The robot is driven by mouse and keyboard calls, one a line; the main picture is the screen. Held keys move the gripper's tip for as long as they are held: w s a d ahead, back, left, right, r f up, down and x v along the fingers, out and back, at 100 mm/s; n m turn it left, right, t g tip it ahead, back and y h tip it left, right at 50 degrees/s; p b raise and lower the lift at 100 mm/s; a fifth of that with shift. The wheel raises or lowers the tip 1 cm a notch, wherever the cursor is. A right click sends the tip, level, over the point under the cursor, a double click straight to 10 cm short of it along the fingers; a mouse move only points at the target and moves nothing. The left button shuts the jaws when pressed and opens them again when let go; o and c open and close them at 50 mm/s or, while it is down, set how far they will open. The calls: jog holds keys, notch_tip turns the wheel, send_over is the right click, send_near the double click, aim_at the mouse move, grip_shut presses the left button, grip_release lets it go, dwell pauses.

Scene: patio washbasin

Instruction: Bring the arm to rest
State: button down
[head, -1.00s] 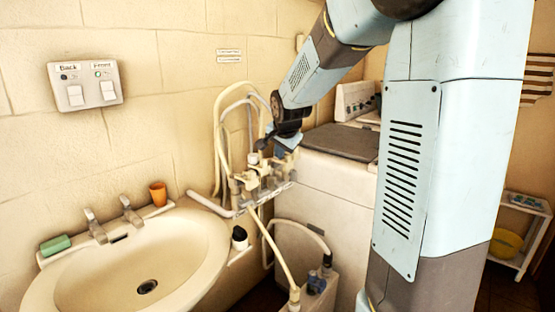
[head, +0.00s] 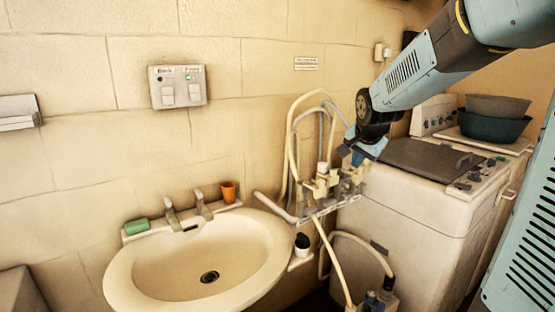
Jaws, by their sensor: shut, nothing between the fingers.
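My gripper (head: 358,152) is at the end of my blue-grey arm, which reaches in from the upper right. It is shut and holds nothing that I can see. It is just above the right part of the pipe-and-valve assembly (head: 325,190) on the wall. I cannot tell whether it touches the valves. The fingertips are small and partly merge with the fittings behind them.
A washbasin (head: 130,275) with two taps, green soap (head: 136,226) and an orange cup (head: 229,191) is at left. A switch panel (head: 178,87) is on the wall. Hoses (head: 300,125) loop beside my gripper.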

jog(key=s+a+r+n+g, duration=0.1)
jog(key=s+n, duration=0.8)
jog(key=s, duration=1.9)
jog(key=shift+s+a+g+y, duration=0.2)
jog(key=shift+a+g+y, duration=0.15)
jog(key=shift+a, duration=0.45)
